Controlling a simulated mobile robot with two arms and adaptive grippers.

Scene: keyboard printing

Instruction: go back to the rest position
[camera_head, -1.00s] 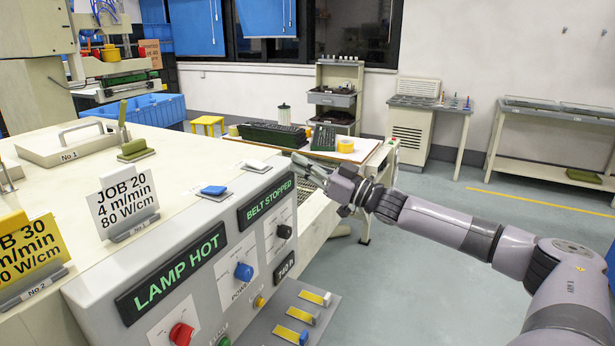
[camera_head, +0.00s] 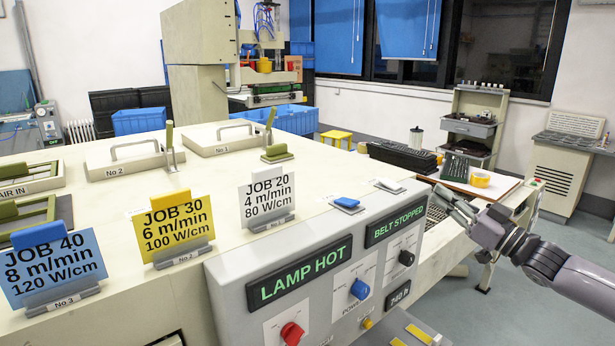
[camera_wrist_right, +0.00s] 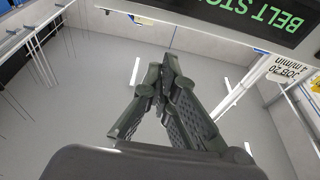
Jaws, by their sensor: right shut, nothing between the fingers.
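My right gripper (camera_head: 452,203) is in the head view at the right, in front of the right end of the machine's control panel (camera_head: 331,269). Its fingers are shut and empty. In the right wrist view the two dark fingers (camera_wrist_right: 162,85) meet near the middle, with grey floor or wall behind them. The green "BELT STOPPED" display (camera_head: 395,225) is close to the gripper, and it also shows in the right wrist view (camera_wrist_right: 262,14). I see no contact between the gripper and the panel. My left gripper is not in view.
The "LAMP HOT" display (camera_head: 299,273), red knob (camera_head: 292,333) and blue knob (camera_head: 359,289) are on the panel. Job cards, including the yellow one (camera_head: 178,228), stand on the machine top. A table with a black keyboard tray (camera_head: 402,156) is behind.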

